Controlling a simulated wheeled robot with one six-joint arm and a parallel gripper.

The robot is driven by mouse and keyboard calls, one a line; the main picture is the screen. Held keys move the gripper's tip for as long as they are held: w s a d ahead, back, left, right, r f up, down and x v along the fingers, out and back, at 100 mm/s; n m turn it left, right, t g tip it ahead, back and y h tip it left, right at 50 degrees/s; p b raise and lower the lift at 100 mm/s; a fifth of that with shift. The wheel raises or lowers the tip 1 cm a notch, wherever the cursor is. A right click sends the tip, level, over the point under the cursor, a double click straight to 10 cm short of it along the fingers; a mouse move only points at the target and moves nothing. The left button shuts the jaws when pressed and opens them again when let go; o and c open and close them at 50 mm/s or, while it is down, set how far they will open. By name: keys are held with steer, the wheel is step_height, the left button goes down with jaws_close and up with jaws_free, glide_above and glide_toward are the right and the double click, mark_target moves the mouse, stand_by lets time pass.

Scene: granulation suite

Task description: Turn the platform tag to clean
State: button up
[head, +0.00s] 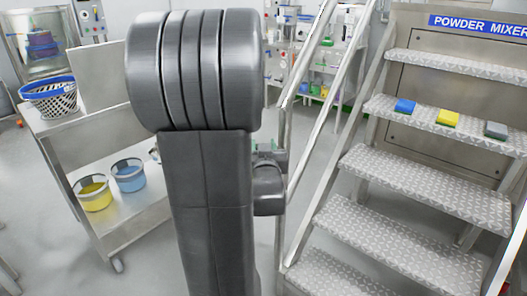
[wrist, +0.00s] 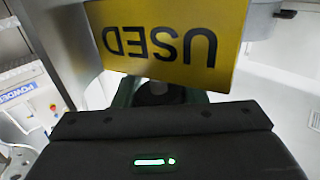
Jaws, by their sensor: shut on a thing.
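The platform tag (wrist: 165,38) is a yellow plate at the top of the wrist view. It reads USED in dark letters, upside down in that picture. My gripper (wrist: 158,94) is shut on the tag at its near edge; the exact grip is partly hidden behind the dark gripper body. In the head view my gripper (head: 266,150) is beside the stair rail, mostly hidden behind my arm. The tag cannot be made out in the head view. No clean face of the tag shows.
Metal steps (head: 390,185) with a sloping rail (head: 330,90) stand at the right. Blue, yellow and grey blocks (head: 447,118) lie on one step. A cart (head: 75,135) at the left holds a basket (head: 50,97), a yellow bucket (head: 95,195) and a blue bucket (head: 129,179).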

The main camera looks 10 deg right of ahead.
stand_by(0.4)
steer(key=o, duration=1)
steer(key=s, duration=0.4)
steer(key=s+a, duration=0.1)
steer(key=s, duration=0.4)
steer(key=s+a, duration=0.1)
steer(key=s, duration=0.3)
steer(key=shift+s+p, duration=0.3)
steer(key=shift+s, duration=0.05)
